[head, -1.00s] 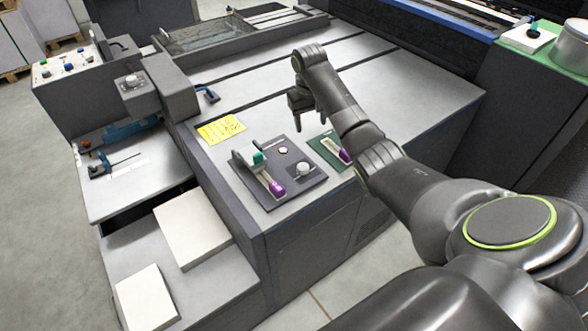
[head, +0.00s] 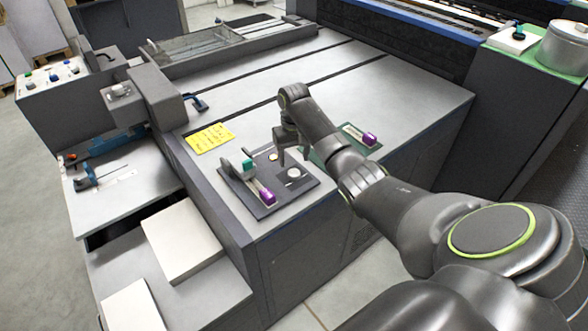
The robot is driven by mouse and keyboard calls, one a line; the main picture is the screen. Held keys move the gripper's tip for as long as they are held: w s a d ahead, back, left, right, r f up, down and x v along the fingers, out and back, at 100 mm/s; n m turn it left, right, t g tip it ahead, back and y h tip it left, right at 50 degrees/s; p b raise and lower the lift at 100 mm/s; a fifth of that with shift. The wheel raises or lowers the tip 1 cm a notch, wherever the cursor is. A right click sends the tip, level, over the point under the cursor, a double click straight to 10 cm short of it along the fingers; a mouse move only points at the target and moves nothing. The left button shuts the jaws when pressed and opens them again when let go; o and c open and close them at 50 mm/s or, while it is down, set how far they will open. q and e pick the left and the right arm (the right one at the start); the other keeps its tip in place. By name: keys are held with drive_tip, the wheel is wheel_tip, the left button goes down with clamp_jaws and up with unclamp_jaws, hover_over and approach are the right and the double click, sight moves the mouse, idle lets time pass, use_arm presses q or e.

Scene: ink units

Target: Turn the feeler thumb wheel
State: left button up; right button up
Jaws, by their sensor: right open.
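I cannot tell which part is the feeler thumb wheel. A dark control panel (head: 303,184) sits on the machine's near corner. It carries a teal knob (head: 248,165), a purple-tipped lever (head: 267,197), a pale round knob (head: 294,173) and a small light button (head: 273,156). My right gripper (head: 291,153) points down at the back right edge of this panel, open and empty. Its fingers appear above the panel near the button and pale knob; contact cannot be made out. My left gripper is out of view.
A yellow note (head: 210,138) lies left of the panel. A green plate with a second purple-tipped lever (head: 369,139) is partly behind my right arm. A grey box with a knob (head: 118,90) and blue clamps (head: 85,180) stand at the left.

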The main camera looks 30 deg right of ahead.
sight(294, 172)
wheel_tip(294, 172, down, 6)
drive_tip(key=shift+r, duration=0.15)
drive_tip(key=c, duration=1)
drive_tip(key=m+p, duration=0.2)
drive_tip(key=p, duration=0.1)
drive_tip(key=shift+r, duration=0.3)
drive_tip(key=shift+m+p, duration=0.3)
drive_tip(key=shift+m, duration=0.2)
drive_tip(key=shift+f+m, duration=0.25)
drive_tip(key=shift+m, duration=0.35)
drive_tip(key=o, duration=1)
